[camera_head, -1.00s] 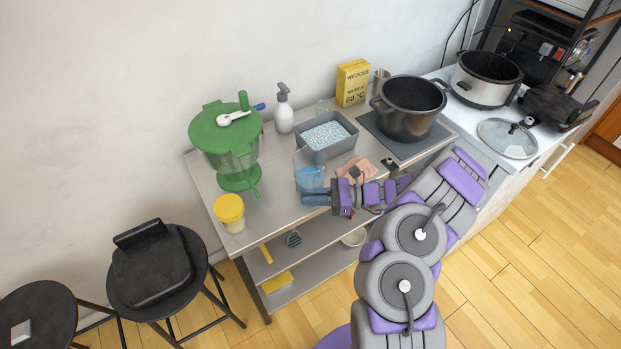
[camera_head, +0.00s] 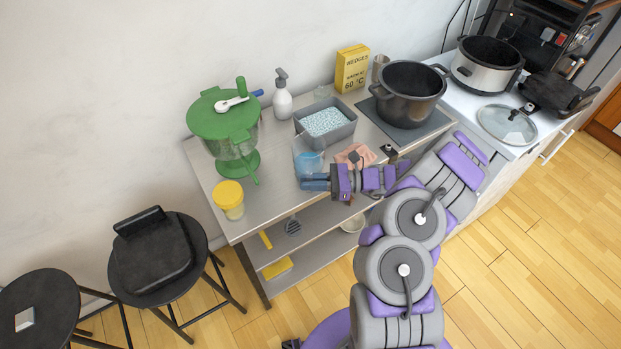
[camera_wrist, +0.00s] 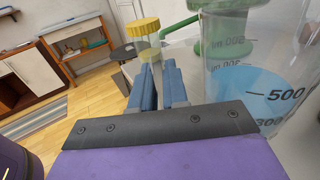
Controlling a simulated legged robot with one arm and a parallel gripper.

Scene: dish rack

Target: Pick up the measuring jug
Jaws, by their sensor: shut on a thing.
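The measuring jug (camera_head: 309,160) is clear with blue at its lower part. It is at the front of the metal table, left of the pink cloth. In the wrist view the jug (camera_wrist: 268,85) fills the right side, with volume marks such as 500 on its wall. My gripper (camera_head: 315,182) reaches in from the right at the jug's near side. In the wrist view my blue fingers (camera_wrist: 158,78) are close together beside the jug's wall, shut on the jug; the exact grip spot is hard to see. I cannot tell whether its base touches the table.
A grey tub of pellets (camera_head: 327,122) is behind the jug. The pink cloth (camera_head: 356,155) and dark pot (camera_head: 409,90) are to the right. A green spinner (camera_head: 223,125) and yellow-lidded container (camera_head: 229,198) are left. Bare table (camera_head: 270,190) lies between.

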